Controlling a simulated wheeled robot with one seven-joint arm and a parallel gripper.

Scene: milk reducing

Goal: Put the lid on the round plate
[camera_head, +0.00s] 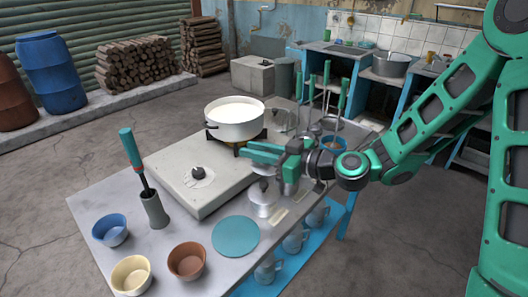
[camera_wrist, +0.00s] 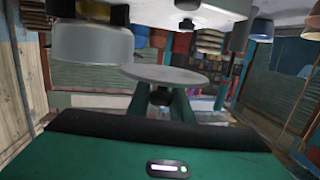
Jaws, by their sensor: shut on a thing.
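My gripper (camera_head: 262,153) points left over the table, just in front of the white pot. It is shut on the dark knob of a flat grey round lid (camera_wrist: 165,75). The wrist view appears upside down, so the disc shows above the fingers (camera_wrist: 160,104). In the head view the held lid is hard to make out under the fingers. The flat teal round plate (camera_head: 235,237) lies bare near the table's front edge, nearer the camera than my gripper.
A white pot (camera_head: 235,128) of milk stands on the burner of a grey stove block (camera_head: 185,188). A small metal vessel (camera_head: 262,200) stands below my gripper. Several bowls (camera_head: 187,260) and an upright holder (camera_head: 154,210) stand left of the plate.

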